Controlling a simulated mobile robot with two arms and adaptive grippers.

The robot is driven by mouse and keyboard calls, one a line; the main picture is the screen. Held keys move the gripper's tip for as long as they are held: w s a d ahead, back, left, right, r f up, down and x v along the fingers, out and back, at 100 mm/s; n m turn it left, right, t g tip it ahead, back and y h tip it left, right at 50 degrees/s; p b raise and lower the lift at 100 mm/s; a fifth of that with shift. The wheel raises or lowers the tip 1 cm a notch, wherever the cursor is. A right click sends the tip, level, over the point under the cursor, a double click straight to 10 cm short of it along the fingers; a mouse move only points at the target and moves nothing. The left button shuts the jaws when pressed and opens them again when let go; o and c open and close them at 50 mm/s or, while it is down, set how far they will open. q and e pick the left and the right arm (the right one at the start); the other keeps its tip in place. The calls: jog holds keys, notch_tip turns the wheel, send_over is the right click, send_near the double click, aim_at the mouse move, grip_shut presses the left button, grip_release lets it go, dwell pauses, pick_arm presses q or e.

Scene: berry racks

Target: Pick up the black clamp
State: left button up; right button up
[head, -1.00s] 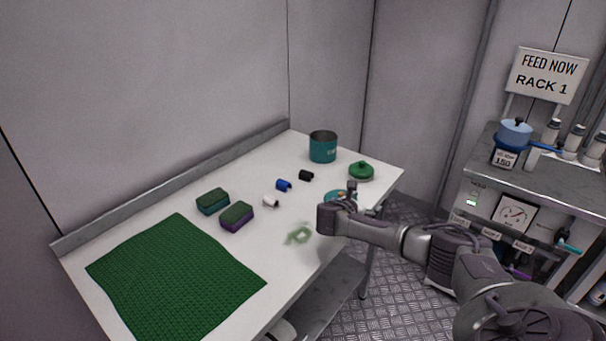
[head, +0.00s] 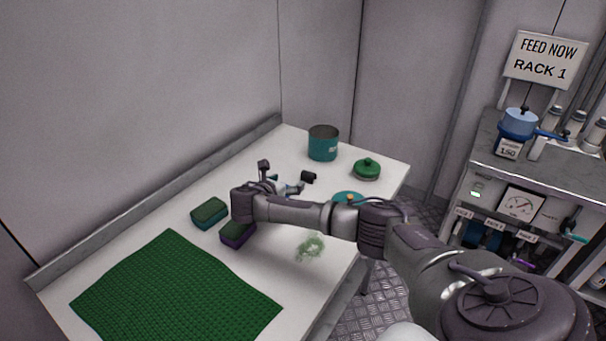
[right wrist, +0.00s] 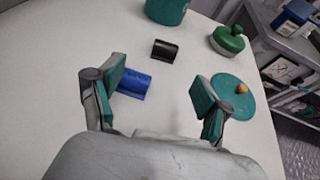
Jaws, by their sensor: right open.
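The black clamp (head: 308,177) lies on the white table, and it also shows in the right wrist view (right wrist: 164,50) ahead of my fingers. My right gripper (head: 282,180) is open and empty above the table, to the left of the black clamp in the head view. In the right wrist view its two teal-padded fingers (right wrist: 160,95) are spread wide, with the black clamp beyond and between their lines. A blue clamp (right wrist: 134,84) lies beside the left finger, partly hidden by it. The white clamp is hidden in the head view. My left gripper is out of view.
A teal pot (head: 322,143) and a green lid (head: 367,169) stand beyond the clamp. A teal lid with a tan knob (right wrist: 233,95) lies right of my fingers. Sponges (head: 209,213) and a green mat (head: 172,290) lie on the near left. A rack (head: 560,165) stands at right.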

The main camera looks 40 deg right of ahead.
send_near(307, 175)
jog(key=x, duration=0.3)
jog(key=shift+w+b, duration=0.25)
jog(key=shift+b, duration=0.1)
jog(key=shift+w+d+f, duration=0.1)
jog(key=shift+w+d, duration=0.05)
jog(key=shift+d+f, duration=0.1)
jog(key=shift+d, duration=0.15)
jog(key=x, duration=0.2)
jog(key=b+x, duration=0.1)
jog(key=x, duration=0.1)
jog(key=shift+d+f, duration=0.1)
jog(key=shift+f, duration=0.1)
jog(key=shift+d+f, duration=0.1)
jog(key=shift+d, duration=0.1)
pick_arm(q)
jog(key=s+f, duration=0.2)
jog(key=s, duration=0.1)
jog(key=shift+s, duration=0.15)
pick_arm(e)
jog(key=c, duration=0.9)
